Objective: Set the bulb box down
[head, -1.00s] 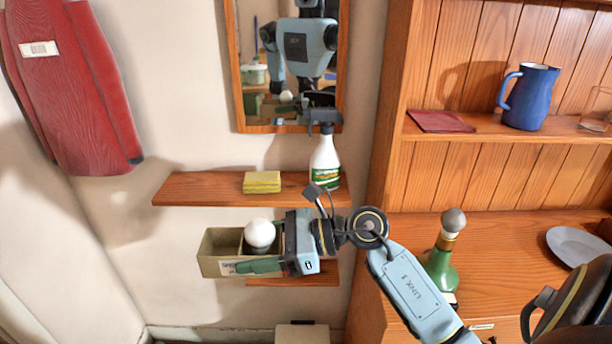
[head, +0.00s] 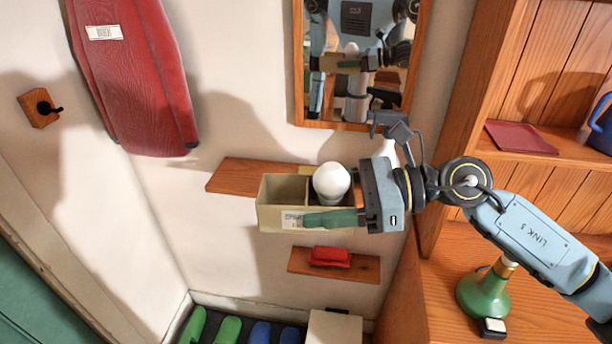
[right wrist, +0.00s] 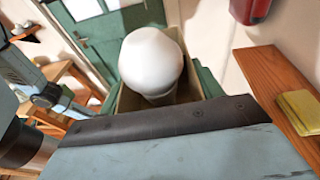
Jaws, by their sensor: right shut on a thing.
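The bulb box (head: 272,217) is an open beige box with a divider and a white label on its front. A white bulb (head: 331,181) stands up out of its right compartment; the left compartment looks empty. My right gripper (head: 335,218) is shut on the box, with a green finger along its front wall. The box is held level in the air, in front of the upper wall shelf (head: 230,178). The right wrist view shows the bulb (right wrist: 152,62) close up, with the box walls around it. My left gripper is not in view.
A lower small shelf (head: 305,266) carries a folded red cloth (head: 330,256). A yellow sponge (right wrist: 300,110) lies on the upper shelf, and a spray bottle (head: 386,149) is partly hidden behind my arm. Slippers (head: 228,331) lie on the floor.

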